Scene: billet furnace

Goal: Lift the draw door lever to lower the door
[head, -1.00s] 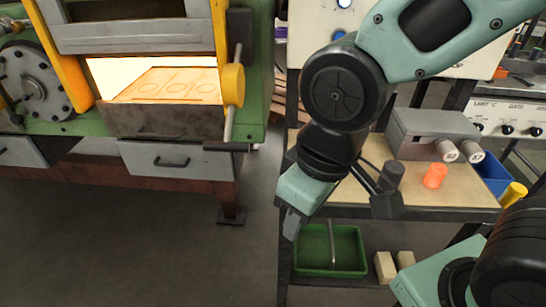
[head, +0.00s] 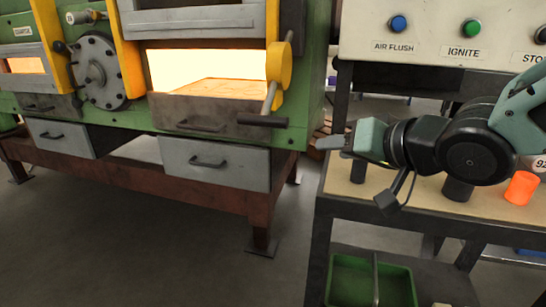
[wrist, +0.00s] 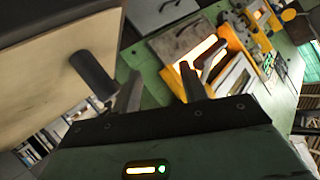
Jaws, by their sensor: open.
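The draw door lever (head: 268,98) is at the right of the furnace mouth. Its rod slopes down from a round yellow hub (head: 280,66) to a black horizontal handle (head: 262,121). The grey draw door (head: 190,20) is raised, and the glowing opening shows below it. My gripper (head: 330,143) is right of the handle and slightly lower in the picture, pointing left and apart from it. In the wrist view, its fingers (wrist: 160,92) are spread with nothing between them. The furnace front lies beyond the fingers there.
A bench (head: 420,205) stands below my gripper with dark cylinders and an orange cylinder (head: 521,188) on it. A green tray (head: 372,280) sits on the lower shelf. A control panel (head: 450,32) is above. The floor before the furnace is clear.

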